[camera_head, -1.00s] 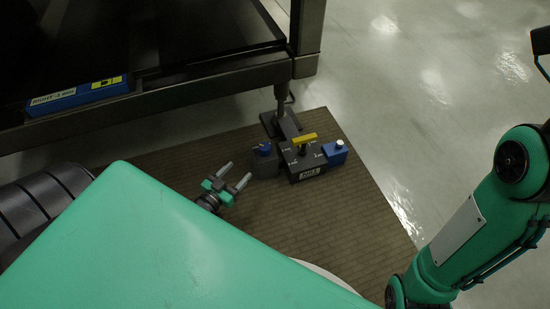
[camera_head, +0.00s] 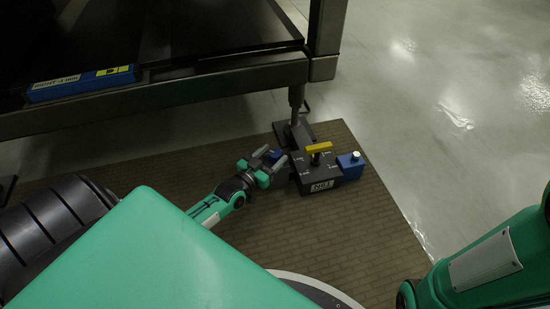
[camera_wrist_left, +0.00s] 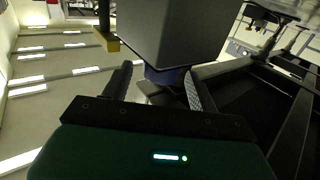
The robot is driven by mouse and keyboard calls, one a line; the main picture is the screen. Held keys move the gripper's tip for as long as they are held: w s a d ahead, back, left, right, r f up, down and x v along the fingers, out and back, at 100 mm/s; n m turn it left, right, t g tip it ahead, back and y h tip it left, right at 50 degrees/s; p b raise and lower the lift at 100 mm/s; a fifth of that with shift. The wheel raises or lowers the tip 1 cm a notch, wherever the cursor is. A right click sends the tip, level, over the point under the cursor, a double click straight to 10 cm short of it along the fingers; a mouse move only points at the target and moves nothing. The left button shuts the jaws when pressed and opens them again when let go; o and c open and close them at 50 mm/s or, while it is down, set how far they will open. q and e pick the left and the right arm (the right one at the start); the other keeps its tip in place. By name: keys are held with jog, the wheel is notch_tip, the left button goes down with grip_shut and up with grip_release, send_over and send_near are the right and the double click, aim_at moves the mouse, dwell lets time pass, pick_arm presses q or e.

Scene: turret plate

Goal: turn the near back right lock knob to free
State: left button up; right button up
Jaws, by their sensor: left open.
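The dark box (camera_head: 318,171) with a white label stands on the floor mat near the table leg. A yellow bar handle (camera_head: 319,147) sits on a short post on its top, with small white marks around it. I take this for the lock knob; the label is too small to read surely. My left gripper (camera_head: 262,163) is open just left of the box, apart from the yellow handle. In the left wrist view, the dark box (camera_wrist_left: 170,32) fills the top beyond the open fingers (camera_wrist_left: 158,80), and the yellow handle (camera_wrist_left: 112,44) shows left of it. My right gripper is out of view.
The table leg (camera_head: 297,102) and dark table edge (camera_head: 170,92) stand close behind. The brown mat (camera_head: 330,235) in front is bare.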

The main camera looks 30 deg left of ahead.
pick_arm(q)
jog(key=shift+w+f+b, duration=0.1)
jog(key=shift+w+b, duration=0.2)
jog(key=shift+w, duration=0.5)
jog(key=shift+w+d, duration=0.1)
jog(key=shift+w, duration=0.1)
jog(key=c, duration=1)
jog(key=shift+o, duration=0.2)
